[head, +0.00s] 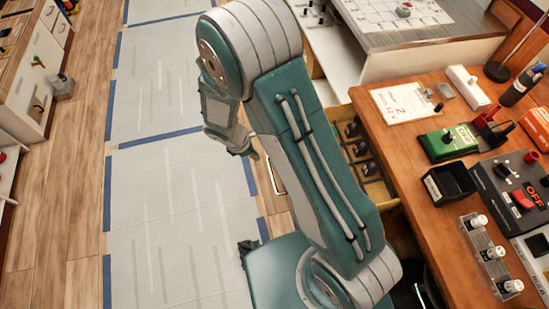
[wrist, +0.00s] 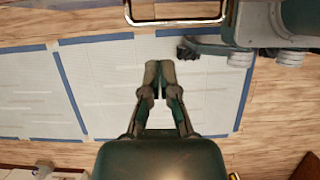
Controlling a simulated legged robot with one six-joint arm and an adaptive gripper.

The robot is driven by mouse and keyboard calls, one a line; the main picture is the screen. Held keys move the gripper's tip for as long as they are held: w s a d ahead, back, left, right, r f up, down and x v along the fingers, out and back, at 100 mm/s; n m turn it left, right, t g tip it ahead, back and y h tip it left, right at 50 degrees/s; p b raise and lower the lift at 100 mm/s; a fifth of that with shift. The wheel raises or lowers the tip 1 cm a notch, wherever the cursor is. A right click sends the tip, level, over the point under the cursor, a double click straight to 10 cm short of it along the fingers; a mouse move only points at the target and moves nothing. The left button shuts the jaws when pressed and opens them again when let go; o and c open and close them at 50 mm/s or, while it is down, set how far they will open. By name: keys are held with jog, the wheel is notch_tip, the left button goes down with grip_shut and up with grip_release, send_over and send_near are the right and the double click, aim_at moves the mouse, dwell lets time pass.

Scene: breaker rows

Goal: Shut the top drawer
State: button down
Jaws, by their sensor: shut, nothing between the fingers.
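The drawer (head: 376,189) stands pulled out under the wooden workbench, with several dark items inside. My arm hides much of it in the head view. Its pale metal handle (head: 275,177) shows left of my arm, and what looks like the same handle (wrist: 176,21) crosses the top of the wrist view. My gripper (head: 252,154) hangs to the left of the handle, apart from it. In the wrist view my gripper (wrist: 159,66) is shut and empty, with its fingertips together below the handle.
The workbench top (head: 420,200) carries a green box (head: 447,143), a black tray (head: 449,184) and a panel with a red switch (head: 521,198). White cabinets (head: 30,85) stand at the far left. The floor with pale mats (head: 170,210) between is clear.

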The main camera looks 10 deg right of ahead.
jog(key=d+f, duration=0.4)
jog(key=f, duration=0.1)
jog(key=shift+d+f, duration=0.25)
jog(key=shift+d, duration=0.8)
